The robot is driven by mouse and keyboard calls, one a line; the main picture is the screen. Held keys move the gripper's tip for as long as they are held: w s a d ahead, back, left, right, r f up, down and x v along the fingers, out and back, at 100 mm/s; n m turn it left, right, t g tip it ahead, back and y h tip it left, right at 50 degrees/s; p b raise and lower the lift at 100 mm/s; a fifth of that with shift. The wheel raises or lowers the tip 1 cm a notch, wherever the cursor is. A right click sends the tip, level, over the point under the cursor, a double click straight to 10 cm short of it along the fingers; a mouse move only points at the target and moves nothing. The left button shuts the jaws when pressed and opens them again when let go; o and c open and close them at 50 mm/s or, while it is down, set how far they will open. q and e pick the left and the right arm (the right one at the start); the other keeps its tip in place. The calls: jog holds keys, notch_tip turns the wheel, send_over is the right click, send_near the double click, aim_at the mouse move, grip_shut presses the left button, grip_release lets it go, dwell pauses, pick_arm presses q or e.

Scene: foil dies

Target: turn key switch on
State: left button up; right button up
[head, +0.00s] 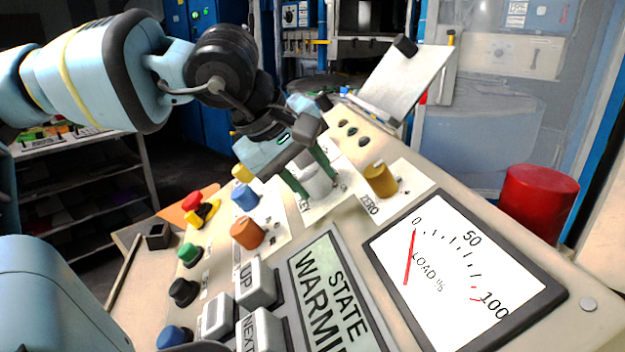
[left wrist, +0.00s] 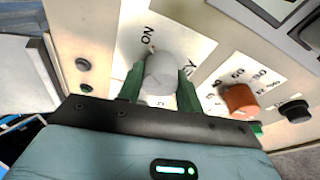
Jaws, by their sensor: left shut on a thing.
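The key switch is a pale grey round knob (left wrist: 170,72) on a white plate, with "ON" printed beyond it and a partly hidden "KEY" label beside it. In the head view the knob (head: 318,183) sits on the sloping panel, partly covered by my gripper. My left gripper (head: 309,180) reaches down from the upper left and is shut on the knob. Its green fingers stand on either side of the knob in the left wrist view (left wrist: 161,88). Which way the knob points I cannot tell. My right gripper is not in view.
A yellow-brown knob (head: 380,180) marked ZERO stands close right of the key switch. Blue (head: 245,197) and orange (head: 246,233) knobs stand to its left. A load gauge (head: 455,265) and a state display reading "WARMI..." (head: 338,290) lie nearer. A red cylinder (head: 539,203) stands at right.

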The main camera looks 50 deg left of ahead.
pick_arm(q)
jog(key=shift+m, duration=0.9)
jog(key=o, duration=1)
jog(key=shift+r, duration=0.1)
jog(key=v, duration=0.7)
jog(key=shift+s, duration=0.35)
jog(key=shift+r, duration=0.1)
